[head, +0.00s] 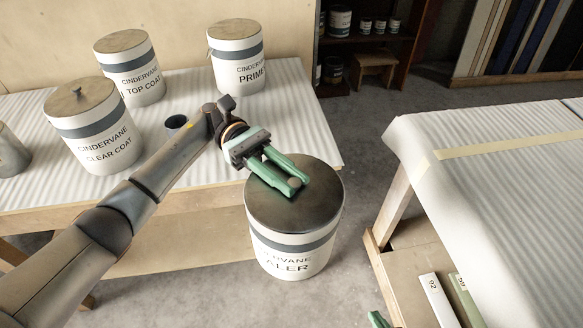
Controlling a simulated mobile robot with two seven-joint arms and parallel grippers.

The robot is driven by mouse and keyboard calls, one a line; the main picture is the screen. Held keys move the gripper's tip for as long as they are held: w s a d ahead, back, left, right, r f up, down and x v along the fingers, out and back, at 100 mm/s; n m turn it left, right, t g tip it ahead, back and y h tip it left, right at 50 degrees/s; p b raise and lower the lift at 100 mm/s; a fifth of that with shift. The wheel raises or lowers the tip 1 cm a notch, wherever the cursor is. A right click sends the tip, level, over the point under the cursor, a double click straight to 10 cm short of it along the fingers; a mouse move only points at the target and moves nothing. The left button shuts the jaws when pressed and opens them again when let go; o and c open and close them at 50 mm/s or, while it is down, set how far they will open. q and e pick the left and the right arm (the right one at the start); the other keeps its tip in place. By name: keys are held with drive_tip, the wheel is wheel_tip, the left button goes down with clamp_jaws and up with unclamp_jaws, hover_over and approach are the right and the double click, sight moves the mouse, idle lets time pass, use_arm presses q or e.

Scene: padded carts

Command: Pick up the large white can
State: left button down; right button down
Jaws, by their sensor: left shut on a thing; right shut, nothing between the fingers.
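A large white can (290,245) with a grey band and a dark metal lid hangs over the gap between the two carts. Its label is partly cut off and reads "...ALER". My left gripper (292,185) has green fingers and comes down over the lid from the upper left. It is shut on the small knob on top of the lid. The can looks roughly upright. Only a green fingertip of my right gripper (378,320) shows at the bottom edge, apart from the can and empty; the rest is out of frame.
The left padded cart (190,190) bears the clear coat can (95,135), top coat can (130,75), primer can (237,60) and a small dark cup (176,122). The right padded cart (500,190) has a bare top in view. Grey floor (350,130) lies between.

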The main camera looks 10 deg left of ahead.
use_arm(q)
drive_tip(key=shift+s+a+f+m+g+y, duration=0.1)
drive_tip(key=shift+s+f+m+g+y, duration=0.05)
drive_tip(key=shift+m+g+y, duration=0.4)
drive_tip(key=shift+s+f+m+g+y, duration=0.1)
drive_tip(key=shift+f+m+g+y, duration=0.05)
drive_tip(key=shift+m+g+y, duration=0.35)
drive_tip(key=shift+w+a+f+g+y, duration=0.1)
drive_tip(key=shift+a+f+g+y, duration=0.05)
drive_tip(key=shift+a+g+y, duration=0.1)
